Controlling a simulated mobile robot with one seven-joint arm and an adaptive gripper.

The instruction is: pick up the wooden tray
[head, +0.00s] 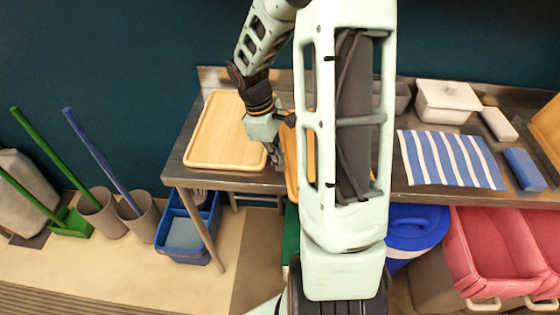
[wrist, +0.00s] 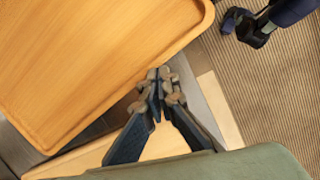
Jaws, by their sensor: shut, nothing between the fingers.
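A light wooden tray (head: 226,132) with a raised rim and rounded corners lies flat on the left end of the metal table. In the wrist view the wooden tray (wrist: 90,55) fills the upper left. My gripper (head: 277,163) is just right of the tray in the head view, pointing down. In the wrist view my gripper (wrist: 162,78) has its fingertips together beside the tray's edge, with nothing between them. I cannot tell whether they touch the rim. A second wooden piece (head: 291,165) is mostly hidden behind my arm.
The metal table (head: 230,178) has a striped cloth (head: 450,160), a white lidded container (head: 447,100) and a blue block (head: 525,168) to the right. A blue bin (head: 188,235) stands below. My arm hides the table's middle.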

